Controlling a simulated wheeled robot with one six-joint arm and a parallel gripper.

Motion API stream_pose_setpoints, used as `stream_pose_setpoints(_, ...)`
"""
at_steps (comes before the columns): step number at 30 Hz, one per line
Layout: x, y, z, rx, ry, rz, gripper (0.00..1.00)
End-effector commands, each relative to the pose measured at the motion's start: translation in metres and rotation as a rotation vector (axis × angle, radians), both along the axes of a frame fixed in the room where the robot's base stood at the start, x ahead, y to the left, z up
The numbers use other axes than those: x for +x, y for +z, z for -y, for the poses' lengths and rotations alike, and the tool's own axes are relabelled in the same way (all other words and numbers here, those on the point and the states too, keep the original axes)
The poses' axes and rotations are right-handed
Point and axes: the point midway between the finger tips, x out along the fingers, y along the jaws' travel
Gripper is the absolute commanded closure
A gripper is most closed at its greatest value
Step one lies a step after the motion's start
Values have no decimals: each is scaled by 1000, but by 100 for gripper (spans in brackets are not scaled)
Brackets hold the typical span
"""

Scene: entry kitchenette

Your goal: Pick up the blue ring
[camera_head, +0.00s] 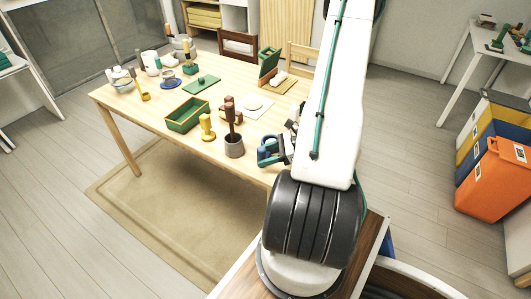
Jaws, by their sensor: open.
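A blue, ring-like thing (265,153) with darker teal parts stands near the front right edge of the wooden table (150,115). It is small, and its exact shape is hard to make out. My gripper (288,142) seems to show as dark and grey parts just right of it, mostly hidden behind my white arm link. The jaws are open, with nothing seen between them. I cannot tell whether they touch the blue thing. A flat, round blue thing (165,85) lies farther back on the table, with a small item on it.
A dark pot (234,147) with brown sticks and a yellow figure (207,128) stand left of the blue thing. A green tray (187,115) and a green board (201,85) lie beyond. The floor left of the table is clear.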

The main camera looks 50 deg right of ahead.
Motion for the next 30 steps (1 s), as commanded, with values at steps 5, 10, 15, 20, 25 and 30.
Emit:
stream_pose_setpoints(5,0,0,0,0,0,0,64)
stream_pose_setpoints(10,0,0,0,0,0,0,98)
stream_pose_setpoints(15,0,0,0,0,0,0,98)
stream_pose_setpoints(20,0,3,0,0,0,0,98)
stream_pose_setpoints(25,0,17,0,-1,-1,1,98)
stream_pose_setpoints(30,-3,38,5,-3,-2,1,98)
